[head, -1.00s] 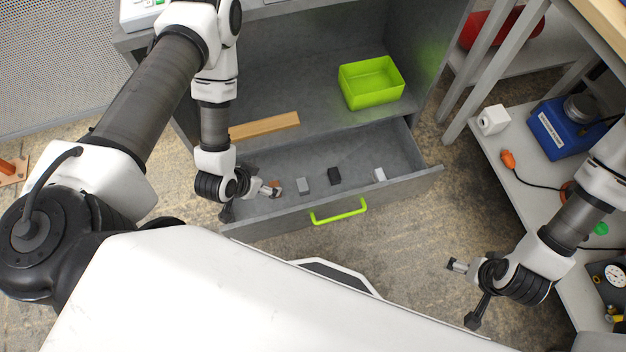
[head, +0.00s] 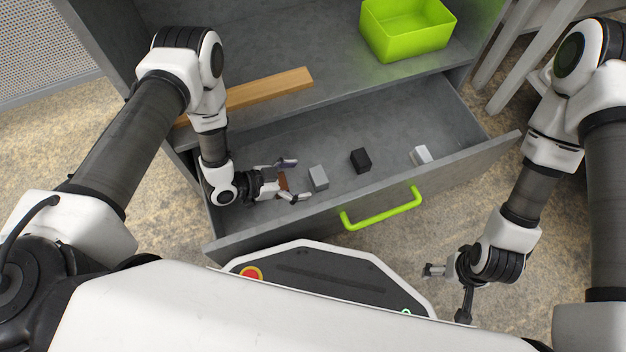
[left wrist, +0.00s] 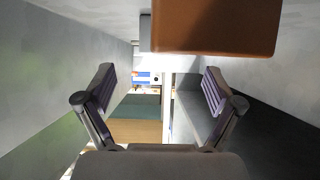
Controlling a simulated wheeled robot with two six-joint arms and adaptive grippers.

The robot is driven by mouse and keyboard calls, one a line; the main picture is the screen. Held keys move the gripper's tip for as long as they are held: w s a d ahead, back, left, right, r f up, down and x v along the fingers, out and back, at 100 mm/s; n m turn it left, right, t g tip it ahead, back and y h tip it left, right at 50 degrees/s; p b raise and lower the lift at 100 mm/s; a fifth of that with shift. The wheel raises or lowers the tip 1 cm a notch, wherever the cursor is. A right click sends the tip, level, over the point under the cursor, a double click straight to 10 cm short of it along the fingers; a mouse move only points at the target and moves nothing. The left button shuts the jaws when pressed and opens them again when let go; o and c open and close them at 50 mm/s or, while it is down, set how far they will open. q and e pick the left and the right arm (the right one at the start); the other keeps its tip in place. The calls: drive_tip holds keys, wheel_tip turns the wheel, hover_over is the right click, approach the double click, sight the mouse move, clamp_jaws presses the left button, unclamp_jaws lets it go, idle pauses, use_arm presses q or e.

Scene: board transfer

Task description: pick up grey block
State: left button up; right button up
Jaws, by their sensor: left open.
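The grey block (head: 319,178) lies in the open drawer, between a brown block (head: 283,181) and a black block (head: 361,160). My left gripper (head: 291,180) is low in the drawer's left end, open, with its fingers pointing right towards the grey block. The brown block shows between its fingers in the head view. In the left wrist view the brown block (left wrist: 215,25) is large at the top, and a sliver of grey (left wrist: 146,33), likely the grey block, shows behind it. My right gripper (head: 448,293) is outside the drawer, its fingers apart and empty.
A white block (head: 421,155) lies at the drawer's right. The drawer front (head: 460,171) has a green handle (head: 382,210). A wooden board (head: 270,88) and a green bin (head: 408,38) are on the shelf above.

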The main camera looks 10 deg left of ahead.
sight(316, 176)
use_arm(q)
drive_tip(key=b+x, duration=0.4)
drive_tip(key=x, duration=0.1)
drive_tip(key=shift+w+f, duration=0.25)
drive_tip(key=shift+w, duration=0.05)
drive_tip(key=shift+w+d, duration=0.1)
drive_tip(key=shift+d, duration=0.1)
drive_tip(key=shift+r, duration=0.2)
drive_tip(key=shift+c, duration=0.4)
drive_tip(key=c, duration=1.2)
